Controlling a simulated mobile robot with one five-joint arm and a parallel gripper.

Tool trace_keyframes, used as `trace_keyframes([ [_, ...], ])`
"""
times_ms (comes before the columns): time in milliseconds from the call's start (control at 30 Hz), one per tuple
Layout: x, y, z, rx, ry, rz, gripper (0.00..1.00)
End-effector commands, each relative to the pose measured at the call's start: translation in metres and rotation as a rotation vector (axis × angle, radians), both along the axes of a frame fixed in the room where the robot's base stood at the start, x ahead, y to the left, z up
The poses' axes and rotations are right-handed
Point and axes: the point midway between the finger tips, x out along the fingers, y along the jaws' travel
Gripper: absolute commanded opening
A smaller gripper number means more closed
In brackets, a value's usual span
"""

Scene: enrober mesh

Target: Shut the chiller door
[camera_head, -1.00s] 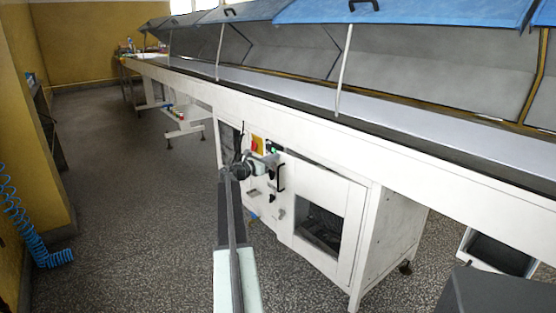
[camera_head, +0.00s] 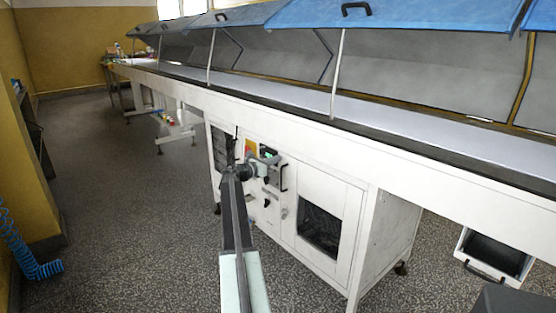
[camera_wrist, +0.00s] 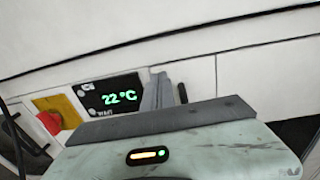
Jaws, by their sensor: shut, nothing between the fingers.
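The chiller door (camera_head: 346,199) is the white panel with a dark window on the cabinet under the conveyor in the head view. It looks flush or nearly flush with the frame; no wide gap shows along its top edge. Its black handle (camera_head: 284,177) is near the left edge. My gripper (camera_head: 270,159) is shut and empty, just left of the handle, in front of the control panel; I cannot tell whether it touches anything. In the wrist view my gripper's grey fingers (camera_wrist: 158,92) stand together beside the display, and the handle is mostly hidden.
A display reading 22 °C (camera_wrist: 112,94) and a red knob on yellow (camera_wrist: 50,122) are close by. The long conveyor (camera_head: 300,112) with raised blue lids overhangs the cabinet. An open-topped bin (camera_head: 492,258) hangs at right. Floor at left is clear, with a blue coiled hose (camera_head: 35,268).

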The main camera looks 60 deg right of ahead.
Motion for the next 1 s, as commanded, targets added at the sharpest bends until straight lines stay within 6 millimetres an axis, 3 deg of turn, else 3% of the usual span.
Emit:
trace_keyframes([
  [33, 0.006, 0.017, 0.000, 0.001, -0.001, 0.006, 0.00],
  [200, 0.026, 0.062, -0.001, 0.001, -0.004, 0.005, 0.00],
  [400, 0.042, 0.097, -0.001, 0.001, -0.005, 0.004, 0.00],
  [567, 0.047, 0.109, -0.001, 0.002, -0.005, 0.001, 0.00],
  [900, 0.048, 0.109, -0.001, 0.002, -0.006, 0.001, 0.00],
  [1000, 0.075, 0.126, -0.001, 0.002, -0.006, 0.037, 0.00],
])
